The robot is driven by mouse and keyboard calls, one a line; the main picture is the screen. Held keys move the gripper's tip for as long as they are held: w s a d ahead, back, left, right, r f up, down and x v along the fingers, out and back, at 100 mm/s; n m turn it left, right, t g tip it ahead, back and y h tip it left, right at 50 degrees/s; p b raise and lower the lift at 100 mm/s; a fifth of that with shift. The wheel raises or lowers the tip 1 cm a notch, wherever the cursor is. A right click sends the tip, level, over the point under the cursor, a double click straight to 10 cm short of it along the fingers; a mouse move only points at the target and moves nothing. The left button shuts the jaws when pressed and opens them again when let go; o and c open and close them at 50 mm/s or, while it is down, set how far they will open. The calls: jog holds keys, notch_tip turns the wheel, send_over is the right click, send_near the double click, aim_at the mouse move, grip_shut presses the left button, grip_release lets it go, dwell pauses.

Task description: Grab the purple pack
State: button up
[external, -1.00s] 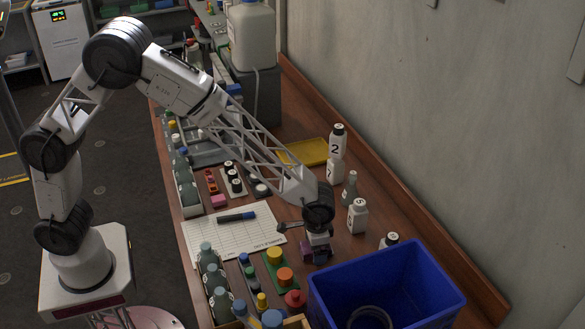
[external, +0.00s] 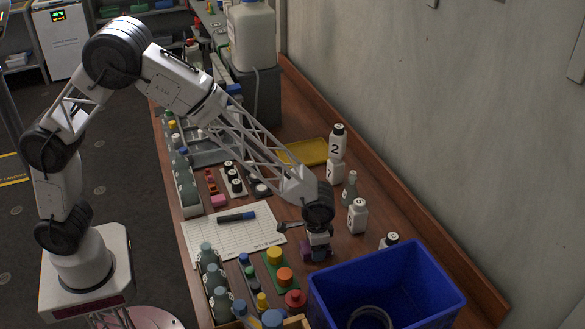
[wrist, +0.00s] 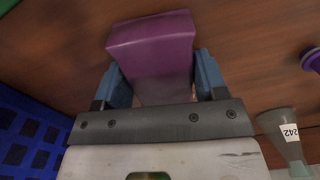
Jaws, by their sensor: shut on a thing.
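The purple pack (wrist: 152,50) is a smooth block between the two blue fingers of my gripper (wrist: 163,80) in the wrist view. The fingers press on its two sides, so my gripper is shut on it. In the external view the purple pack (external: 318,253) shows under my gripper (external: 318,246), low over the wooden table behind the blue bin. I cannot tell whether its underside touches the table.
A blue bin (external: 330,295) stands close in front, with a dark ring inside. Numbered white bottles (external: 357,218) stand to the right. Coloured caps and jars (external: 285,277) and a paper sheet with a marker (external: 205,235) lie left. A yellow tray (external: 305,152) lies behind.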

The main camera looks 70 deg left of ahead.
jog(key=shift+r, duration=4.95)
